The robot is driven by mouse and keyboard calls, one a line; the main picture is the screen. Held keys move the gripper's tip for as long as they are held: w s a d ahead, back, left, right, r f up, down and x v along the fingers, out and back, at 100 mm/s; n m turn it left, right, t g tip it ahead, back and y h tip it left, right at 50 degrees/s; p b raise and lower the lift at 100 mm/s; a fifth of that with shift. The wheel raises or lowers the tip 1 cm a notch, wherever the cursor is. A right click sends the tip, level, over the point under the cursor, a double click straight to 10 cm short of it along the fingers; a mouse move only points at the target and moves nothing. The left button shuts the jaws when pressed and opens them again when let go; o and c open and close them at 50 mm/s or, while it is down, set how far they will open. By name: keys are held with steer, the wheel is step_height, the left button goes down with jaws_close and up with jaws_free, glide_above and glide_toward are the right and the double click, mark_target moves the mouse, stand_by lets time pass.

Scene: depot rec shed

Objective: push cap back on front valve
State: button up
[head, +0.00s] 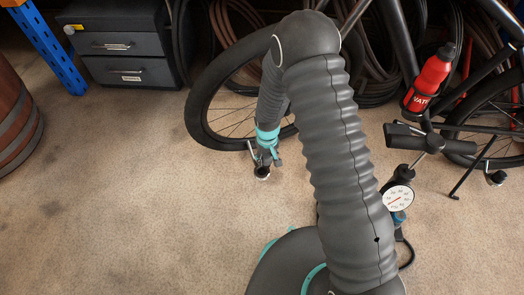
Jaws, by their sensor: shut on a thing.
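My gripper (266,157), with teal parts, points down beside the lower right part of the black front bicycle wheel (198,108). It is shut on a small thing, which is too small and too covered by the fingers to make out. I cannot pick out the cap or the front valve. My grey ribbed arm hides the middle of the view and part of the wheel's right side. I cannot tell whether the gripper touches the wheel.
A floor pump (398,198) with a round gauge stands at right, close to my arm. A red bottle (430,77) sits on the bicycle frame. A dark drawer cabinet (124,45), a blue post (50,45) and a barrel (15,118) stand at left. The left floor is clear.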

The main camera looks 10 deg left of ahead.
steer(key=shift+w+a+f+n, duration=0.2)
steer(key=shift+w+a+f, duration=0.1)
steer(key=shift+a+f, duration=0.2)
steer(key=shift+w+a+f+n, duration=0.25)
steer(key=shift+a+f, duration=0.1)
steer(key=shift+a, duration=0.1)
steer(key=shift+w+a+f+b, duration=0.15)
steer(key=shift+f+b, duration=0.55)
steer(key=shift+f, duration=0.65)
steer(key=shift+w+d+f+b, duration=0.1)
steer(key=shift+f+b, duration=0.55)
steer(key=shift+f, duration=0.65)
steer(key=shift+f+b, duration=1.4)
steer(key=shift+f, duration=0.1)
steer(key=o, duration=1.2)
steer(key=shift+o, duration=0.2)
